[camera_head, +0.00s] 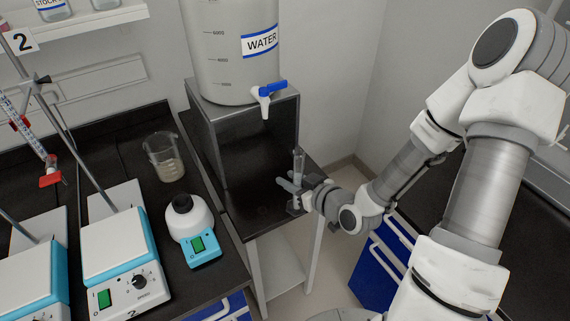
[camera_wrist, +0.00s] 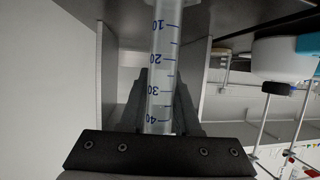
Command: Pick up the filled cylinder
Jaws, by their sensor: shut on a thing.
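A slim clear graduated cylinder (camera_head: 298,163) stands about upright in my gripper (camera_head: 293,186), at the right front of the dark stand under the water tank. In the wrist view the cylinder (camera_wrist: 162,75) shows blue marks from 10 to 40 and runs between the two dark fingers of my gripper (camera_wrist: 163,105), which is shut on it. I cannot tell its liquid level for sure. In the head view I cannot tell whether its base touches the stand's surface.
The water tank (camera_head: 234,55) with a blue-handled tap (camera_head: 268,92) sits on a grey open-fronted stand (camera_head: 225,125) behind my gripper. To the left are a beaker (camera_head: 163,158), a white-and-blue device (camera_head: 190,228) and a hotplate (camera_head: 115,250). A blue drawer unit (camera_head: 378,260) stands below right.

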